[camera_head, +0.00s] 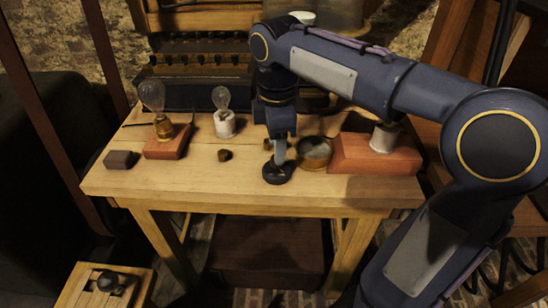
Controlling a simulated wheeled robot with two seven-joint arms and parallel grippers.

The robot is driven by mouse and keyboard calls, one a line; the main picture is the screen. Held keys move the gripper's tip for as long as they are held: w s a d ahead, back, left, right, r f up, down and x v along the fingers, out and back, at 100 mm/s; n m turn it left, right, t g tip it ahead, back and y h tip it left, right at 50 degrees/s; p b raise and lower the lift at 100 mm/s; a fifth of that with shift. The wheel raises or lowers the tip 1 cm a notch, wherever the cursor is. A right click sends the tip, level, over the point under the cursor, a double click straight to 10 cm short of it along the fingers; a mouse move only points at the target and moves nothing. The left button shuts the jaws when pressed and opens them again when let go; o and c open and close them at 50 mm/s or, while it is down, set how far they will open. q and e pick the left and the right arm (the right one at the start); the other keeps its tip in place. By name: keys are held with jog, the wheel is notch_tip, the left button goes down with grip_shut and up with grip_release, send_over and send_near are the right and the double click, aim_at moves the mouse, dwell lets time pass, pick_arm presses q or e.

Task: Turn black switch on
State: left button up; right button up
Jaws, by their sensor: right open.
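The black switch (278,175) has a round dark base and sits near the front middle of the wooden table. My right gripper (280,155) points down directly over it, with its fingertips at or very close to the switch's top. It is open. The gripper partly hides the switch, so I cannot tell the lever's position or whether they touch. My left gripper is not in view.
A bulb on a red block (166,142), a bulb on a white socket (224,124) and a dark block (121,159) stand left on the table (200,188). A round brass-rimmed dish (314,152) and a red base (372,155) stand close right of the gripper.

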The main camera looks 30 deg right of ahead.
jog(key=shift+f+b, duration=0.3)
jog(key=shift+f, duration=1.1)
jog(key=c, duration=1)
